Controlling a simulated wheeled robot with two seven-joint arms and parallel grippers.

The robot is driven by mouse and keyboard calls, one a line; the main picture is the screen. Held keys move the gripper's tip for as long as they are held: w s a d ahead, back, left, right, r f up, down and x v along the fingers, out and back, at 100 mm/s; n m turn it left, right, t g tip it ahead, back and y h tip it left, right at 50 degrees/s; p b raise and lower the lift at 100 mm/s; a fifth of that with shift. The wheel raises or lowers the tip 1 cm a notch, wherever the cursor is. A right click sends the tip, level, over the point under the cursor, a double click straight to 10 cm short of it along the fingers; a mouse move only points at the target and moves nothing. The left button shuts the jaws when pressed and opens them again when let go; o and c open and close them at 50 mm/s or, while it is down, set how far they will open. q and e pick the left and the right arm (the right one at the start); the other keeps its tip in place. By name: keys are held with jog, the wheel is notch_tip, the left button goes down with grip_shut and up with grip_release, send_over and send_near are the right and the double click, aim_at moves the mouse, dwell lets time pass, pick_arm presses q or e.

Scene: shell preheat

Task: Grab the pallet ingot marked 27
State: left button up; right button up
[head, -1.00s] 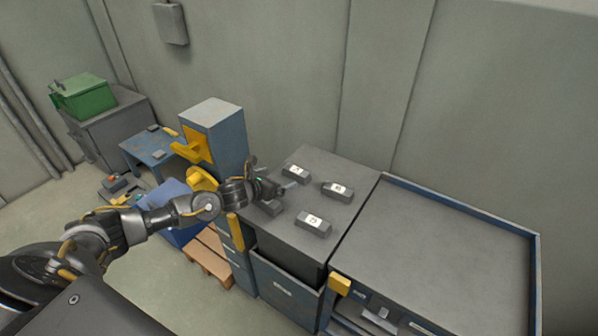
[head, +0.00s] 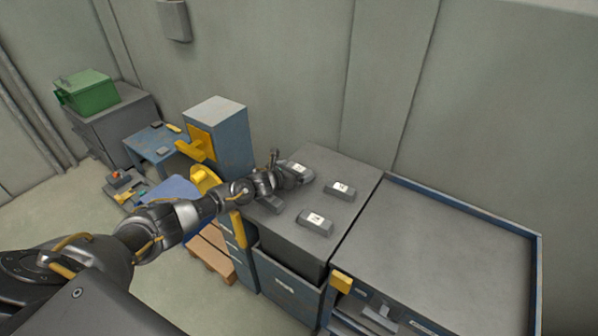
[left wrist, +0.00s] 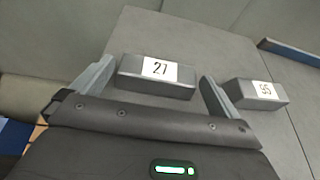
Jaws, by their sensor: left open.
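The grey ingot marked 27 (left wrist: 157,86) lies on the grey cabinet top, label up. In the head view this ingot (head: 299,168) is at the back left of the group, partly covered by my left gripper (head: 288,168). My left gripper is open. In the left wrist view its two fingers stand on either side of the ingot's ends, with gaps visible, and I cannot tell whether they touch it. My right gripper is not in view.
A second ingot (left wrist: 258,93), its label seeming to read 35, lies just right of my right-hand finger. Another ingot (head: 315,223) lies nearer the front, and one (head: 269,204) sits beside my arm. A blue-rimmed bench (head: 440,255) at right is bare on top.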

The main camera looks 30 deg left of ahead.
pick_arm(q)
jog(key=shift+w+d+f, duration=0.1)
jog(key=shift+w+f, duration=0.05)
jog(key=shift+w, duration=0.25)
jog(key=c, duration=0.8)
jog(key=shift+c, duration=0.6)
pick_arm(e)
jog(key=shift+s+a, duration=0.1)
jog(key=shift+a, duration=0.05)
pick_arm(q)
jog(key=shift+r, duration=0.65)
jog(key=s+d+r+b, duration=0.2)
jog(key=s+r, duration=1)
jog(key=s, duration=0.2)
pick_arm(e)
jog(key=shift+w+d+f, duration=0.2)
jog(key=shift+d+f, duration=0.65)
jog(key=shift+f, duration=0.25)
